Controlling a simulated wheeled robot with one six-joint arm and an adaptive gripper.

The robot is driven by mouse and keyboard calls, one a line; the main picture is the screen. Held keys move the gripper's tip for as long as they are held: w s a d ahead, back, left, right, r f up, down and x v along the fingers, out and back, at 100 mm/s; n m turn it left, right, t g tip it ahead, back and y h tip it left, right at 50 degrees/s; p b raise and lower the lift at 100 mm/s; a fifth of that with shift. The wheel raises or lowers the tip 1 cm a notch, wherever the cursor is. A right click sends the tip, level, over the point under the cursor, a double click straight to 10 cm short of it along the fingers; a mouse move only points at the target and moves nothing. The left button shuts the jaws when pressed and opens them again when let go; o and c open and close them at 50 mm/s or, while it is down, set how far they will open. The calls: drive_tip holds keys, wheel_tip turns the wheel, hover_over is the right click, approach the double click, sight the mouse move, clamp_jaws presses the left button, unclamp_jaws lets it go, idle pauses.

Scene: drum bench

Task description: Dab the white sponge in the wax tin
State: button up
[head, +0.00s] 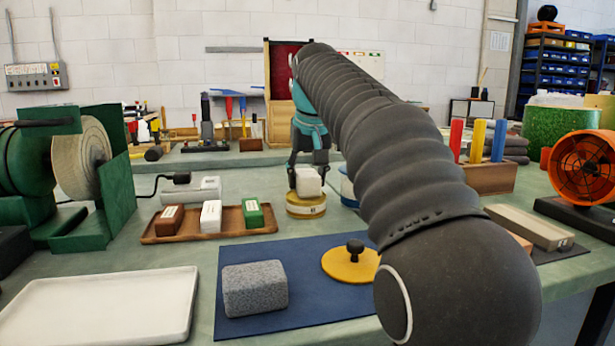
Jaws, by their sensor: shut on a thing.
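My gripper (309,160) is shut on the white sponge (308,182), a small white block. It holds the sponge directly over a round yellow tin (306,206) with a pale label, which looks like the wax tin. The sponge's lower edge is at the tin's top; I cannot tell whether it touches the wax inside. A yellow lid with a black knob (350,264) lies on the blue mat (300,316) in front. A blue and white round tin (346,186) stands just right of the yellow tin, partly hidden by my arm.
A wooden tray (152,239) with brown, white and green blocks is left of the tin. A grey speckled block (255,288) lies on the mat. A white tray (100,310) is front left, beside a green drum machine (110,190). My arm hides the right middle.

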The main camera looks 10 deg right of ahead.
drive_tip(key=shift+w, duration=0.55)
drive_tip(key=shift+s, duration=1.1)
drive_tip(key=shift+w+p, duration=0.5)
drive_tip(key=shift+w, duration=0.55)
drive_tip(key=shift+w+r, duration=0.1)
drive_tip(key=shift+w, duration=0.05)
drive_tip(key=shift+r+p, duration=2.65)
drive_tip(key=shift+r, duration=1.2)
